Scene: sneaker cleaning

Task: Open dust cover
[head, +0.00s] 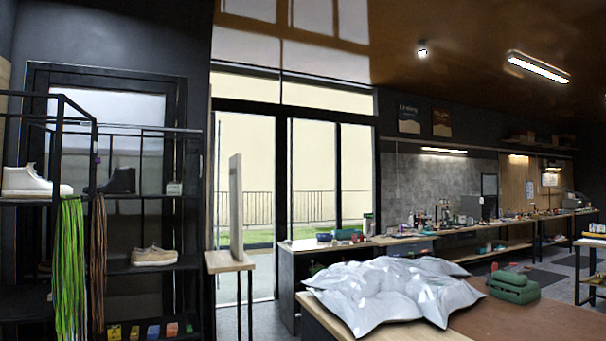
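A crumpled, shiny silver-white sheet (385,291), which looks like the dust cover, lies spread over the near workbench. Its surface is puffed and wrinkled, with pointed corners at the front. I cannot tell whether anything is under it. A green, rounded case-like object (514,287) sits on the bench just right of the sheet. My gripper and arm are not in view.
The near workbench (535,322) has bare brown top at the front right. A small wooden stand (230,262) with an upright board is left of it. A black shoe rack (150,268) with hanging laces stands at left. A cluttered long counter (420,238) runs behind.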

